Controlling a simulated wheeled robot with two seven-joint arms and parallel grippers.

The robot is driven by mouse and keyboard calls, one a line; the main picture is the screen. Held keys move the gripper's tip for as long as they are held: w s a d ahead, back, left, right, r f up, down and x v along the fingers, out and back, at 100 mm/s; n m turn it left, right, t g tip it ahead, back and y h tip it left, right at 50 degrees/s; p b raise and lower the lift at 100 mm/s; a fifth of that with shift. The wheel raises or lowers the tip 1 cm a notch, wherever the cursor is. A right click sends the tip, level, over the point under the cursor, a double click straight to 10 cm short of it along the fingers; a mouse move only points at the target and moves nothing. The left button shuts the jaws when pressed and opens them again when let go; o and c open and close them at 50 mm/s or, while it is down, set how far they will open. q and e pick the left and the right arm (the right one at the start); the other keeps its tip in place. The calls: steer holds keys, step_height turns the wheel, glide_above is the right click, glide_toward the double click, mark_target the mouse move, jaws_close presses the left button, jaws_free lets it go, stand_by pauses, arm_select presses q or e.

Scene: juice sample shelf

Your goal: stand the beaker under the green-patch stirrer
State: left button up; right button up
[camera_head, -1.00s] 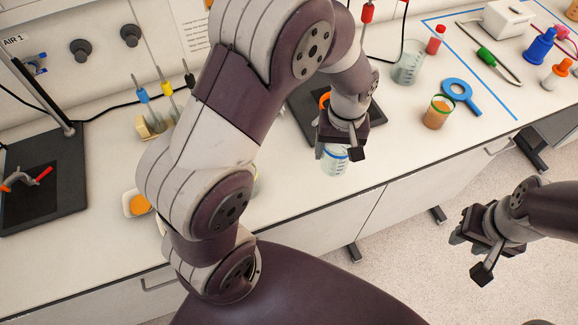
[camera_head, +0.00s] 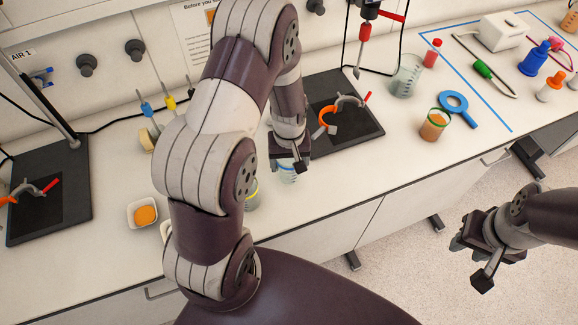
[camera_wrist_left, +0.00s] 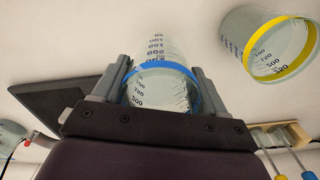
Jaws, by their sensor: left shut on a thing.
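My left gripper (camera_head: 291,163) is shut on a clear beaker with a blue rim band (camera_head: 289,175). The gripper hides most of it in the head view. In the left wrist view the blue-banded beaker (camera_wrist_left: 160,85) sits between the two fingers. I cannot tell whether its base touches the bench. No green patch shows. One stirrer (camera_head: 362,48), with a red part on its shaft, hangs over a black stand base (camera_head: 360,132) with an orange-and-red clamp. My right gripper (camera_head: 480,245) is empty, off the bench front; its jaw opening is unclear.
A yellow-banded beaker (camera_wrist_left: 270,48) stands close by; my arm partly hides it in the head view (camera_head: 252,197). Another black stand base (camera_head: 50,205) is at far left. A dish with orange contents (camera_head: 145,214), an orange-filled beaker (camera_head: 433,126) and a larger beaker (camera_head: 406,76) stand on the bench.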

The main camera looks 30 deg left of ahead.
arm_select(q)
steer(key=shift+f+p, duration=0.45)
steer(key=shift+f, duration=1.5)
steer(key=shift+f, duration=0.1)
steer(key=o, duration=1.3)
